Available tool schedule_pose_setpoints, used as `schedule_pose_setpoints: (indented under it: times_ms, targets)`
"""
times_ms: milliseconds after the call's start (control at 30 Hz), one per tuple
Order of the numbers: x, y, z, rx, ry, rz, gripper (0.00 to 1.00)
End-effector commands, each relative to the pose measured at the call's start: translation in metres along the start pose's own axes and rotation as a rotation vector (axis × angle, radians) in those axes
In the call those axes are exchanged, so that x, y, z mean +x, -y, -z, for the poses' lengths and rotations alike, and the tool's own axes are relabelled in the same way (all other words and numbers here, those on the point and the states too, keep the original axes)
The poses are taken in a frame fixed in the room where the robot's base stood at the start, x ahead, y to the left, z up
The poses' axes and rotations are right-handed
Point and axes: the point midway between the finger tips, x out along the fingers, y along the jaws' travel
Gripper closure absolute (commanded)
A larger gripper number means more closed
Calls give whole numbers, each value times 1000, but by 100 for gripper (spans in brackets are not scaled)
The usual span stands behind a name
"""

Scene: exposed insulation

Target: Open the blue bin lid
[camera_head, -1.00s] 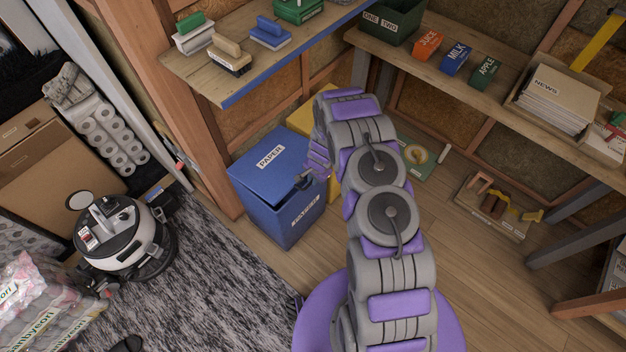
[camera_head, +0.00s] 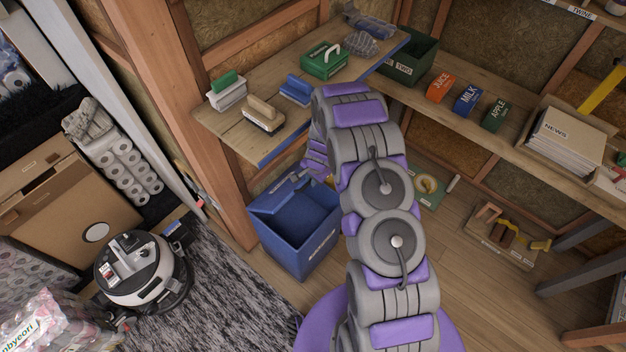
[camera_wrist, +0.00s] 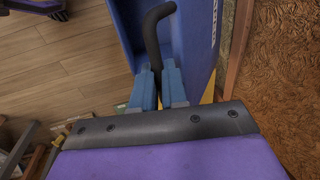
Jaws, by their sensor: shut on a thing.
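The blue bin (camera_head: 316,246) stands on the floor left of my arm, its dark blue inside visible from above. Its blue lid (camera_head: 277,196) is raised and tilted up at the bin's back side. My gripper (camera_head: 304,174) is at the lid's upper edge, partly hidden by my arm. In the wrist view, my gripper's blue fingers (camera_wrist: 158,88) are shut on the black curved handle (camera_wrist: 153,32), which stands out from the blue lid (camera_wrist: 192,38).
A wooden shelf (camera_head: 229,127) with brushes and a green box (camera_head: 325,62) hangs just above the lid. A wooden post (camera_head: 205,120) rises behind the bin. A vacuum (camera_head: 140,268) stands at left on grey carpet (camera_head: 235,295). Wood floor (camera_head: 455,235) lies right of my arm.

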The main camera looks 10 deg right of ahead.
Motion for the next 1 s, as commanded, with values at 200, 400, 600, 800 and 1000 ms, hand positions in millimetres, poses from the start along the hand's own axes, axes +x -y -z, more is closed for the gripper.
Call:
schedule_pose_setpoints:
  times_ms: [200, 400, 600, 800, 1000]
  targets:
    - [2, 0, -4, -3, 4, -3, 100]
    - [2, 0, -4, -4, 5, -5, 85]
    - [1, -1, -3, -2, 5, -3, 66]
    - [-1, -3, -1, 0, 5, -1, 62]
    - [-8, -2, 0, 1, 5, 1, 62]
